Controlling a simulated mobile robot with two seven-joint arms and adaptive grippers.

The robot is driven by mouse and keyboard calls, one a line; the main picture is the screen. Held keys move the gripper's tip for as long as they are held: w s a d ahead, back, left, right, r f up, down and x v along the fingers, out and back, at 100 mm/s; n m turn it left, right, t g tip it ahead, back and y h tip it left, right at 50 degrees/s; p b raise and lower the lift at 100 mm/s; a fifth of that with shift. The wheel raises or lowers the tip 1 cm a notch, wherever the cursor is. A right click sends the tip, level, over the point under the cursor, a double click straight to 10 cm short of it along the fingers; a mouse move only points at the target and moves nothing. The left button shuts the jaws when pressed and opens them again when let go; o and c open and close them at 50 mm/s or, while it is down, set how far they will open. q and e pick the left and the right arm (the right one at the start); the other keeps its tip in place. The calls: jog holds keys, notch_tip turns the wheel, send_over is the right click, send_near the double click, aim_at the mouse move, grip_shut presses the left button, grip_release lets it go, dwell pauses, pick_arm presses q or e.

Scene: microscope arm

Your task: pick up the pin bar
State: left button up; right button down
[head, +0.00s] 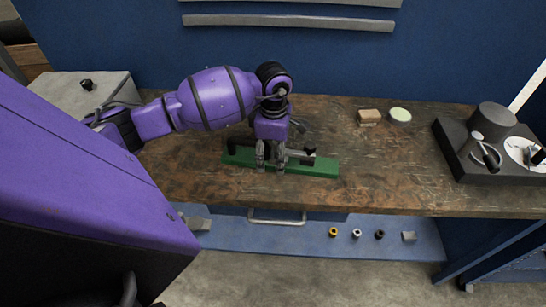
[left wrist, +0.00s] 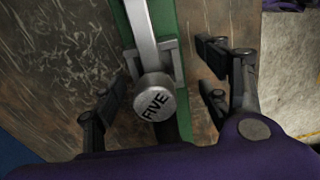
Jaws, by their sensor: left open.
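The pin bar (left wrist: 141,28) is a grey metal bar with a round end marked "FIVE" in the left wrist view. It lies in a grey fork-shaped rest on a green base. In the head view the green base (head: 321,169) lies along the bench, with a dark post at its left and a dark-ended piece at its right; my gripper hides much of the bar. My left gripper (head: 270,162) points down over the base. In the left wrist view its open fingers (left wrist: 168,76) stand on either side of the bar, with gaps. My right gripper is not in view.
The wooden bench (head: 385,170) has free room right of the base. A tan block (head: 369,117) and a pale green round item (head: 400,115) lie at the back. A dark device (head: 465,165) stands at right. Small parts lie on the blue lower shelf (head: 290,240).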

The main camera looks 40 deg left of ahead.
pick_arm(q)
jog(key=shift+c, duration=0.2)
jog(key=c, duration=1.7)
jog(key=shift+w+r, duration=0.1)
jog(key=shift+r, duration=0.05)
grip_shut()
